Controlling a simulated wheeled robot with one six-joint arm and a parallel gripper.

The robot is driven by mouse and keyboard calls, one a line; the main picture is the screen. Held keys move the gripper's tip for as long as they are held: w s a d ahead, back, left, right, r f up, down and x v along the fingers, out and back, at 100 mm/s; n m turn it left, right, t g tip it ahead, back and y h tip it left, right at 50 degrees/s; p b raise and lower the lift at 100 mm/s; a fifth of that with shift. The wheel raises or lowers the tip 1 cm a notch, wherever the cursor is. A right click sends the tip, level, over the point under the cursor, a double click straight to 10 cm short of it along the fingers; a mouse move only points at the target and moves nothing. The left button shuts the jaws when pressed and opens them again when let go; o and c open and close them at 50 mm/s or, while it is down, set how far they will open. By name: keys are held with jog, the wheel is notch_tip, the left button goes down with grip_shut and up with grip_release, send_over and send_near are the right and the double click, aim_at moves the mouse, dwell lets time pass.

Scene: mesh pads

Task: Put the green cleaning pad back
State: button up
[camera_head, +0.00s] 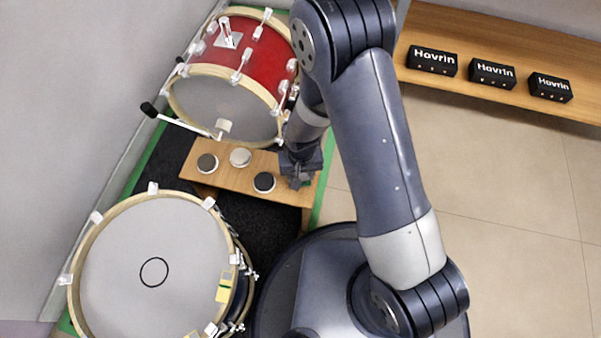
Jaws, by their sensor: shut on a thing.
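My gripper (298,184) points down over the right end of a small wooden board (221,181). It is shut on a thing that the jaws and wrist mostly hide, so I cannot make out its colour. Several round pads show on the board: a dark one (207,162) at the left, a white one (240,157) in the middle, and another dark one (264,182) just left of my gripper. No pad that is clearly green shows. I cannot tell whether the held thing touches the board.
A red drum (262,48) stands behind the board. A white-headed drum (150,230) stands in front, with a yellow label (224,287) by its rim. A wooden shelf (480,45) at the back right holds black Havrin boxes (432,62). The tiled floor at right is clear.

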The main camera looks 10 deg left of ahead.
jog(key=o, duration=1)
jog(key=shift+f, duration=0.1)
jog(key=shift+c, duration=0.2)
notch_tip(320, 180, up, 12)
jog(key=p, duration=0.5)
jog(key=shift+r, duration=0.2)
